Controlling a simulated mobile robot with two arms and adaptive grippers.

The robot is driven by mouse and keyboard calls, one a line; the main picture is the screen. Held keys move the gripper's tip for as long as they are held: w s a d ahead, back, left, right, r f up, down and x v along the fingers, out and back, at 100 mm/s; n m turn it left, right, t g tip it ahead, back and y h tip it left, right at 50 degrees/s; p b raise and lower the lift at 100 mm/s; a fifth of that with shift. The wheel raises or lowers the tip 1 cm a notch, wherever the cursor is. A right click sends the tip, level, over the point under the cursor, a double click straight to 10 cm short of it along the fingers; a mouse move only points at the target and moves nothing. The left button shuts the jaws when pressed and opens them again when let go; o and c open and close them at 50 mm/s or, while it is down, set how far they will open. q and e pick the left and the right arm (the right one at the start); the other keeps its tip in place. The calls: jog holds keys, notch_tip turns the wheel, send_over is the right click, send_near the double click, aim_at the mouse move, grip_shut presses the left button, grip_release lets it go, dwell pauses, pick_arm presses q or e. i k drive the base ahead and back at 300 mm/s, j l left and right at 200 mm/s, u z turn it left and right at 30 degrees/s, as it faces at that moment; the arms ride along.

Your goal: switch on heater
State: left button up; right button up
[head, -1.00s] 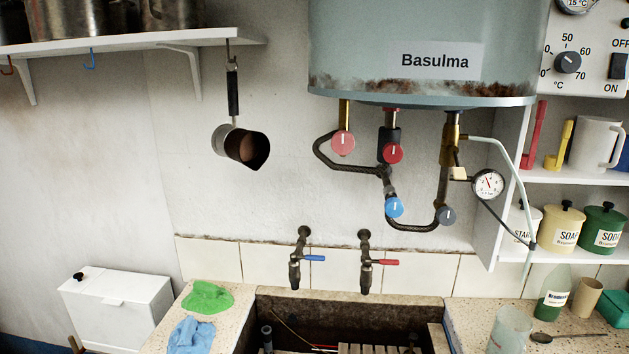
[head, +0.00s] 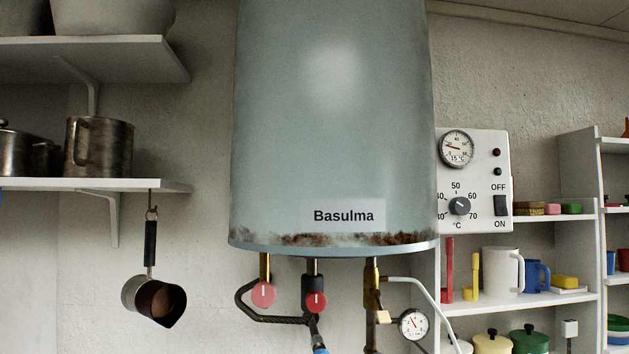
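The heater (head: 335,130) is a large pale blue-grey tank labelled "Basulma" with rust along its lower rim, high on the wall in the middle of the head view. Its white control panel (head: 476,150) is to its right. The panel has a temperature gauge (head: 457,148) reading about 15 °C, a dial (head: 459,206) marked 40 to 70, two dark indicator lamps (head: 496,153), and a dark switch (head: 499,209) between OFF and ON labels. Under the tank are two red valves (head: 263,294) and the top of a blue one (head: 320,350). Neither gripper is in view.
Left shelves (head: 75,185) hold metal pots (head: 98,147); a metal ladle-like pot (head: 153,301) hangs below. Right shelves (head: 560,302) hold a white jug (head: 502,270), a blue mug (head: 537,275) and canisters (head: 530,340). A pressure gauge (head: 413,323) hangs on the pipework.

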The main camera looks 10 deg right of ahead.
aim_at(499, 200)
jog(key=z, duration=1.3)
